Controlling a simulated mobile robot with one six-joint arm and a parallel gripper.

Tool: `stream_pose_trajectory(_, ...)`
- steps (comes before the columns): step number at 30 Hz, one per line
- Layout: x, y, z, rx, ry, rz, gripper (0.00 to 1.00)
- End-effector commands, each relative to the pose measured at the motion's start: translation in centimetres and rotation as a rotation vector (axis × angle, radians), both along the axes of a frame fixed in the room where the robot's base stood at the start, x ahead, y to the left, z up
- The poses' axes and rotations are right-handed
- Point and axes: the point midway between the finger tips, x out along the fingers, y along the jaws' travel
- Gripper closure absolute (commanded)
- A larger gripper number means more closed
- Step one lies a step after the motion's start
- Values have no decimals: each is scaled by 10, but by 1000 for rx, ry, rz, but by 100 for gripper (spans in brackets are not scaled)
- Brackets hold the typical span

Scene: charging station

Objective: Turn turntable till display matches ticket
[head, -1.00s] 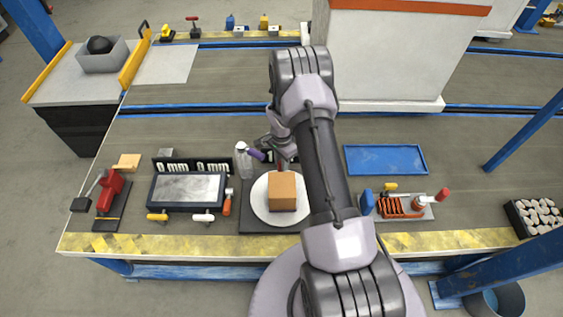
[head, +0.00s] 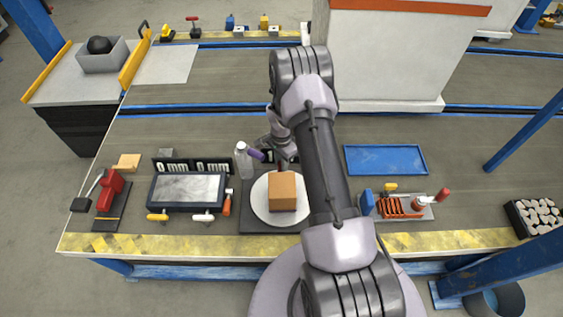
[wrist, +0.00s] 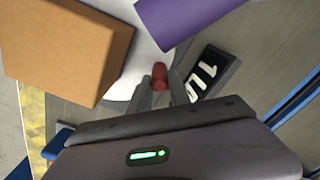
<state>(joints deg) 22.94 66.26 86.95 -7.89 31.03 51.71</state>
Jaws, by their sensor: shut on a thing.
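The turntable is a round white disc (head: 260,212) on a dark base, with a brown box (head: 283,191) standing on it. My gripper (wrist: 161,84) is at the disc's far edge, with its fingers shut around a small red knob (wrist: 159,74). In the head view my arm partly covers the gripper and the disc's right side. A small black display (wrist: 214,72) with white digits lies behind the disc; it looks like 15 or 16, tilted in the wrist view. In the head view it is mostly hidden. I cannot pick out the ticket for certain.
A clear bottle (head: 243,162) and a purple thing (head: 256,155) stand close left of my gripper; the purple thing also looms in the wrist view (wrist: 180,18). A blue tray (head: 385,159) lies to the right.

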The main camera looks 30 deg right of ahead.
Motion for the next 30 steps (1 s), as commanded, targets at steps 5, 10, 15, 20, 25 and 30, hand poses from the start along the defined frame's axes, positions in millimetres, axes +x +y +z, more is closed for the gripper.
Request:
stream_pose_trajectory(5,0,0,0,1,1,0,100)
stream_pose_trajectory(10,0,0,0,1,1,0,100)
stream_pose_trajectory(15,7,12,-1,0,0,133,100)
stream_pose_trajectory(20,11,24,0,0,0,267,100)
stream_pose_trajectory(25,11,24,0,0,0,270,100)
stream_pose_trajectory(30,11,24,0,0,0,268,55)
